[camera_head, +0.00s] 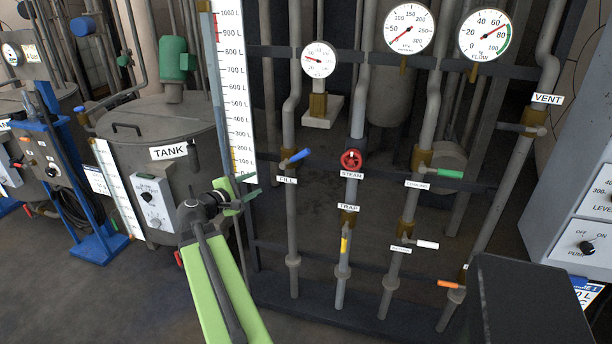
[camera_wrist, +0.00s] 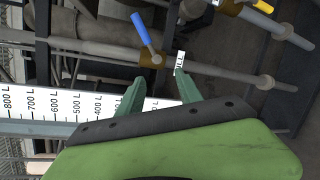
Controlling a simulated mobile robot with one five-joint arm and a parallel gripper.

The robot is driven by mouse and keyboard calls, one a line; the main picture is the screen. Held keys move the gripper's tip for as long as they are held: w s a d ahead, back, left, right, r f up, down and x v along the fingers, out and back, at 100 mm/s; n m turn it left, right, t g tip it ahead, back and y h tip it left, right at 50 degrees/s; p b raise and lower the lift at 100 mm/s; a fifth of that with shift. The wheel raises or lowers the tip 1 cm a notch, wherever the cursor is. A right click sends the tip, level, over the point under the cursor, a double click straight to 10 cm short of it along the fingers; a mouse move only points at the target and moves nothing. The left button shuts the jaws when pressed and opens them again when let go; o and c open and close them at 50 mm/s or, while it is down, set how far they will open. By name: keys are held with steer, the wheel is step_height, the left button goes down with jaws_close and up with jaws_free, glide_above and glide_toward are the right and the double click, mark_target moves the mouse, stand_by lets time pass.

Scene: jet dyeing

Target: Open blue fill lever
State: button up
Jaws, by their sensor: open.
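The blue fill lever (camera_head: 298,156) sits on a brass valve on the vertical pipe at left of the pipe rack, above the FILL label (camera_head: 286,180). It points sideways to the right and slightly up, across the pipe. In the wrist view the blue lever (camera_wrist: 141,29) slants up and left from its brass valve (camera_wrist: 151,59), beyond the fingertips. My gripper (camera_head: 252,187) is to the left of the lever and slightly lower, apart from it. In the wrist view my gripper (camera_wrist: 160,80) has its two green fingers spread, with nothing between them.
A red STEAM valve wheel (camera_head: 351,159), a green lever (camera_head: 449,173) and a white lever (camera_head: 427,244) are on pipes to the right. A white level scale (camera_head: 231,90) stands close behind my gripper. The tank (camera_head: 150,120) is at left. Dials are above.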

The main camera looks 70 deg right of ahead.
steer(key=n+g+h, duration=0.1)
steer(key=n+h, duration=0.1)
glide_toward(305, 152)
steer(key=w+a+f, duration=0.2)
steer(key=w+a, duration=0.1)
steer(key=b+x, duration=0.1)
steer(key=x, duration=1.6)
jaws_close()
